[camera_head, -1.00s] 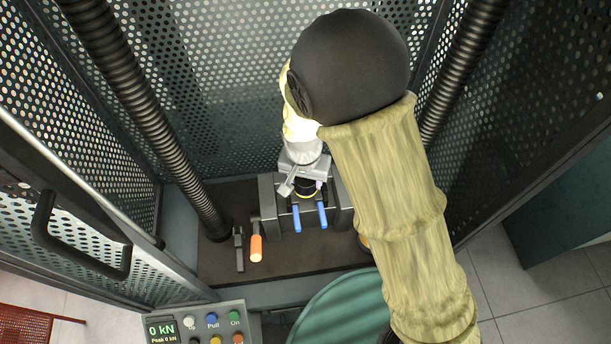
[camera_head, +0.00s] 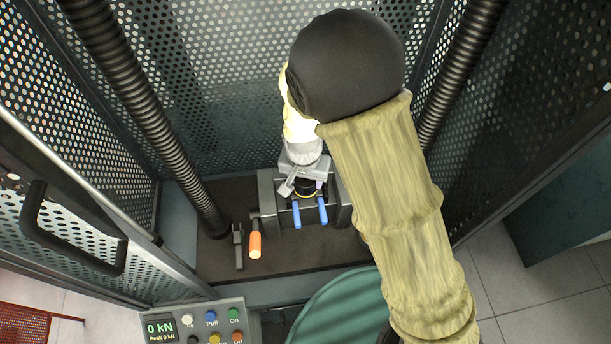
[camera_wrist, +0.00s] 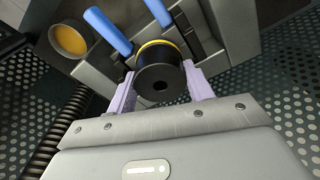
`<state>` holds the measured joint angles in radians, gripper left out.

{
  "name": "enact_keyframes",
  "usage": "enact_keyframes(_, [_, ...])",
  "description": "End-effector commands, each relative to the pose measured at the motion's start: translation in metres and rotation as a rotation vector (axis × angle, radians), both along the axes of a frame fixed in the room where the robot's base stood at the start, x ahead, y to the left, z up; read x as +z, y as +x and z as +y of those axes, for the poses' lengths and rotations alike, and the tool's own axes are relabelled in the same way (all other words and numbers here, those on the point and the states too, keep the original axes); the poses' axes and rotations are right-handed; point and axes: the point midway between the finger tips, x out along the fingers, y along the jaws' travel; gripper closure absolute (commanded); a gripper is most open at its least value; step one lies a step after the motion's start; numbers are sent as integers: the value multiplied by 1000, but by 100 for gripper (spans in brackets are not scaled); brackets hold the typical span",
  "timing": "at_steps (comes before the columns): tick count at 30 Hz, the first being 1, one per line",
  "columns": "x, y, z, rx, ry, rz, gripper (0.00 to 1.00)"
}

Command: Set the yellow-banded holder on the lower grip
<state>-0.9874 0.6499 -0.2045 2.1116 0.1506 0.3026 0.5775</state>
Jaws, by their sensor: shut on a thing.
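The holder (camera_wrist: 160,72) is a short black cylinder with a yellow band around its far end and a dark hole in its near face. My gripper (camera_wrist: 160,86) is shut on it, one lavender finger on each side. In the head view, the dark holder (camera_head: 307,186) shows just below my gripper, at the lower grip (camera_head: 269,204). The lower grip is a grey block with two blue handles (camera_head: 297,214); its grey side also shows in the wrist view (camera_wrist: 232,28). I cannot tell whether the holder touches the grip; the contact is hidden.
An orange-handled tool (camera_head: 255,245) and a dark tool (camera_head: 238,247) lie left of the grip on the dark bed. Ribbed columns (camera_head: 150,120) and perforated guards (camera_head: 235,75) enclose the space. A control box (camera_head: 195,325) stands in front.

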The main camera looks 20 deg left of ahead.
Motion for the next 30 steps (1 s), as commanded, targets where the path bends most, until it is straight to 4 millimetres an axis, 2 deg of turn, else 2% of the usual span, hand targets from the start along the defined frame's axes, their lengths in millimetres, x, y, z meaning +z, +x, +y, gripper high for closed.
enact_keyframes(7, [-2,0,0,0,2,-2,100])
enact_keyframes(8, [-2,1,0,0,2,-2,45])
enact_keyframes(11, [-2,0,0,0,1,-1,25])
enact_keyframes(20, [0,-1,-1,1,-1,0,23])
enact_keyframes(26, [20,-2,1,2,3,-3,23])
enact_keyframes(30, [42,-5,1,2,5,-3,23])
